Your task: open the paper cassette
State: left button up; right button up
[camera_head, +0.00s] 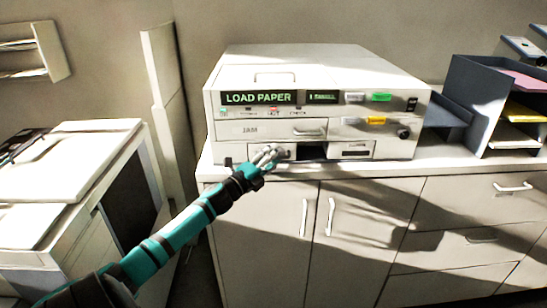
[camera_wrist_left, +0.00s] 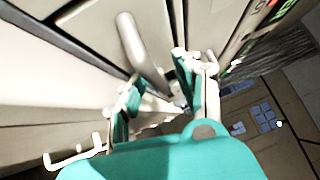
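The white printer (camera_head: 310,80) stands on the counter, with a lit "LOAD PAPER" display (camera_head: 258,98) on its front. Below the display is a drawer front (camera_head: 232,130) marked "JAM", with a bar handle (camera_head: 310,133). The low front panel that looks like the paper cassette (camera_head: 350,150) is at the printer's base, partly hidden by my left gripper (camera_head: 266,156). In the left wrist view, my left gripper's fingers (camera_wrist_left: 162,95) are apart, with a pale bar handle (camera_wrist_left: 142,50) reaching toward the gap between them. Contact cannot be told. My right gripper is not in view.
A dark slot (camera_head: 312,151) shows at the base of the printer. Cabinets with handles (camera_head: 330,215) are below the counter. A dark paper tray rack (camera_head: 480,100) stands at right. Another white machine (camera_head: 60,180) is at left, close to my left arm.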

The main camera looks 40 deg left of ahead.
pick_arm(q)
jog(key=shift+c, duration=0.2)
grip_shut()
jog(key=shift+f, duration=0.1)
